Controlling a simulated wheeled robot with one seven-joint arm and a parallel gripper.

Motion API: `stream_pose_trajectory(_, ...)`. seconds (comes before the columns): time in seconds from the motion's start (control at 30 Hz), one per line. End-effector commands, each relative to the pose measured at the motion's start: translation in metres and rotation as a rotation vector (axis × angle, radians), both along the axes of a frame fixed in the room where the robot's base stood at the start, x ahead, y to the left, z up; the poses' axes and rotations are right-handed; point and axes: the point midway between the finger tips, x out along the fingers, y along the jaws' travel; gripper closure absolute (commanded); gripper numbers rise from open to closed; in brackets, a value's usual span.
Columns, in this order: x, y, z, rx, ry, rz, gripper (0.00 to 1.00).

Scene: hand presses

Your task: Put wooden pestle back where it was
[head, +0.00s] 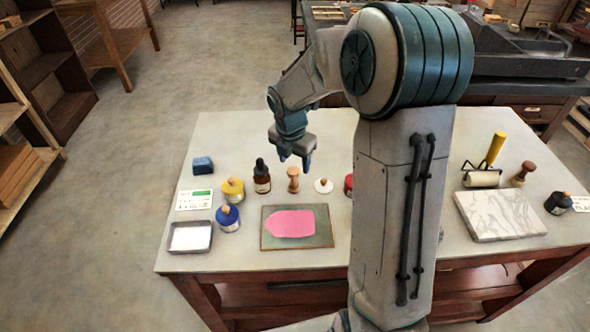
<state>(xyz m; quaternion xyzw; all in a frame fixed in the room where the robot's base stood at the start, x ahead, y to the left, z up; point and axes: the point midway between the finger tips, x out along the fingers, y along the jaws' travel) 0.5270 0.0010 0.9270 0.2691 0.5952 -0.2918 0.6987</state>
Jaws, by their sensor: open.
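A light wooden pestle-like piece (293,180) stands upright on the pale table, behind the pink sheet. My gripper (294,158) is open and empty, pointing down just above and behind this piece in the picture. Whether the fingers reach around its top or stay clear of it, I cannot tell. A darker wooden piece with a rounded top (523,173) stands at the right of the table; which of the two is the pestle is not certain from this view.
A dark dropper bottle (262,177) and a white disc with a wooden knob (323,185) flank the light wooden piece closely. A pink sheet (292,223) lies on a board in front. Yellow (233,190) and blue (228,218) jars stand left. My arm hides the table's middle.

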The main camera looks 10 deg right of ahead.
Motion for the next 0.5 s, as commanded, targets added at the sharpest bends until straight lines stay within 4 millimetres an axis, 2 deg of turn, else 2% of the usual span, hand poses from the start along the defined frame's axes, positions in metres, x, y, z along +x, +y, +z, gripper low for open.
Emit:
stream_pose_trajectory(0.03, -0.001, 0.001, 0.013, 0.000, -0.004, 0.000, 0.45)
stream_pose_trajectory(0.2, -0.004, 0.003, 0.038, 0.001, -0.002, -0.001, 0.45)
stream_pose_trajectory(0.37, -0.007, 0.004, 0.050, 0.000, -0.002, -0.010, 0.45)
stream_pose_trajectory(0.5, -0.019, 0.005, 0.059, 0.007, -0.017, -0.119, 0.45)
